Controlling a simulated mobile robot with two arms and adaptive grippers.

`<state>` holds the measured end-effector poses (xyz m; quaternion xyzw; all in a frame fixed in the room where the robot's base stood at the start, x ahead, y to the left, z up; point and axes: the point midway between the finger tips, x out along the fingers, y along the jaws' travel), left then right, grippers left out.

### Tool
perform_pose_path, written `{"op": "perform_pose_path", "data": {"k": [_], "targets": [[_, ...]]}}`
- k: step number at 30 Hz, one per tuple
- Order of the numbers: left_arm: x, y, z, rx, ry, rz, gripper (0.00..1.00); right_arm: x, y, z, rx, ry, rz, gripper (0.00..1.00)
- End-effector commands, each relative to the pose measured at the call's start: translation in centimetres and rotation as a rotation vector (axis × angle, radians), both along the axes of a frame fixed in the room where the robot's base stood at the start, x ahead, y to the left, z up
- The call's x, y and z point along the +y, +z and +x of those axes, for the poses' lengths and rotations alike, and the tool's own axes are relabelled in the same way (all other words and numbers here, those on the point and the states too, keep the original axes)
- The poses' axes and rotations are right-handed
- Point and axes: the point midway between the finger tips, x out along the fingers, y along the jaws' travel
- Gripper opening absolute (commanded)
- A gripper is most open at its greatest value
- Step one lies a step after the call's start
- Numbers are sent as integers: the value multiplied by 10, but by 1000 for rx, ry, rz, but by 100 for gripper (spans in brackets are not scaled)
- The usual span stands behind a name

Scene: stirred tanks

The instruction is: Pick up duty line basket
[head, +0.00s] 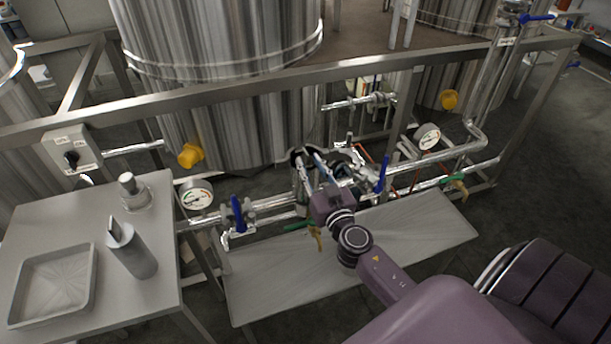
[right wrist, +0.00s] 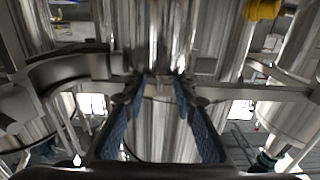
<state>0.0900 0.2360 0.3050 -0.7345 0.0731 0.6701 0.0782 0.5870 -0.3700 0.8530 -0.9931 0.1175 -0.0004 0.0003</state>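My right gripper (head: 308,160) reaches in from the lower right among the pipework in front of the big tank. Its blue-padded fingers stand apart in the right wrist view (right wrist: 157,85). Shiny metal shows between them there; I cannot tell whether it is a basket or the tank behind. No gap closed on an object can be seen. The duty line basket cannot be made out for certain in the head view, where my right gripper and arm cover part of the pipework. My left gripper is not in view.
A grey table (head: 165,290) at left holds a shallow tray (head: 52,322), a grey cylinder with an upright tab (head: 133,258) and a small metal fitting (head: 134,194). A frame rail (head: 230,92) crosses above the pipes. Blue-handled valves (head: 238,213) and a drip tray (head: 265,282) lie close by.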

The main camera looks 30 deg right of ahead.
Motion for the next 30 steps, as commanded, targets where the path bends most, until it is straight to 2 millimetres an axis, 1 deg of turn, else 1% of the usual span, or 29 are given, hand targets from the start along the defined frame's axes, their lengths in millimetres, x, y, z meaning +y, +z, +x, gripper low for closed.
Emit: {"op": "perform_pose_path", "data": {"k": [1,3,7,10,16,17,23,30], "targets": [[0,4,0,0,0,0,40,-2,4,9,-2,0,-3,25],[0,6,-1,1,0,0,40,-5,3,19,-1,-1,-2,25],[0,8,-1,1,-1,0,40,-8,2,33,-1,0,-2,25],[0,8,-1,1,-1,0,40,-9,1,37,0,0,-1,25],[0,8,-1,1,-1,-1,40,-9,0,37,0,0,0,25],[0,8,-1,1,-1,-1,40,-9,0,37,0,0,0,23],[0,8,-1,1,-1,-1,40,-9,0,37,0,0,0,1],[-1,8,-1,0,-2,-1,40,-9,0,37,0,0,0,0]]}}
